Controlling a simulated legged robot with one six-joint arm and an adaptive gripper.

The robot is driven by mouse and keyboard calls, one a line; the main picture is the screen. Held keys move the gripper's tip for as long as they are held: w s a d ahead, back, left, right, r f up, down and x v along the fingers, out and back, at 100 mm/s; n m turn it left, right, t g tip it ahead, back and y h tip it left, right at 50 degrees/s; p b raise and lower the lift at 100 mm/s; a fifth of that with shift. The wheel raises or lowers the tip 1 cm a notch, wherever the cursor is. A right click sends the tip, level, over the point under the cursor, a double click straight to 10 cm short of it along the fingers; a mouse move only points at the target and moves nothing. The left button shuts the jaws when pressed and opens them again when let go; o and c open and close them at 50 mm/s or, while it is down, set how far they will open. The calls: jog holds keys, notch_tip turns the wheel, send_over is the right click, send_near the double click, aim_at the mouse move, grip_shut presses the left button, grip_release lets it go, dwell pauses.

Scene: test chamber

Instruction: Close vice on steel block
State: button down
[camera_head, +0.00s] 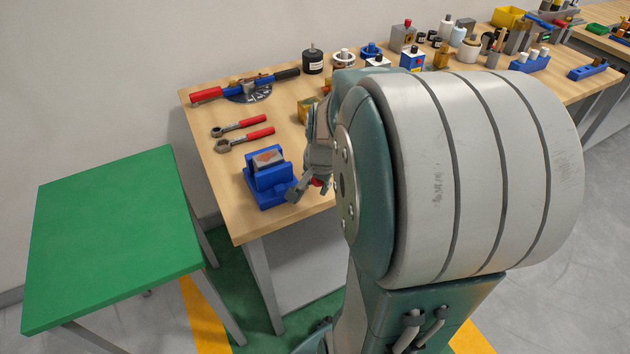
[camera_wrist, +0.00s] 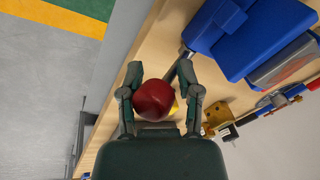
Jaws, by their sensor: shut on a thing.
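The blue vice (camera_head: 268,190) stands near the front edge of the wooden workbench and shows at the upper right in the wrist view (camera_wrist: 265,30). The grey steel block (camera_head: 267,158) sits between its jaws; in the wrist view its grey side (camera_wrist: 285,65) shows. I cannot tell whether the jaws press on it. My gripper (camera_head: 306,188) is beside the vice on its right. In the wrist view my gripper (camera_wrist: 160,74) has its fingers around a round red knob (camera_wrist: 154,99), shut on it.
Two red-handled wrenches (camera_head: 240,133) and a longer red and blue tool (camera_head: 245,87) lie behind the vice on the workbench (camera_head: 225,175). A yellowish block (camera_head: 307,110) lies near my arm. Several items crowd the bench's far right. A green table (camera_head: 110,235) stands left, bare.

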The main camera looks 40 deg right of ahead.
jog(key=shift+s+a+f, duration=0.1)
jog(key=shift+s+f, duration=0.05)
jog(key=c, duration=0.7)
grip_release()
jog(key=shift+o, duration=0.2)
jog(key=shift+r, duration=0.5)
jog(key=v, duration=1.1)
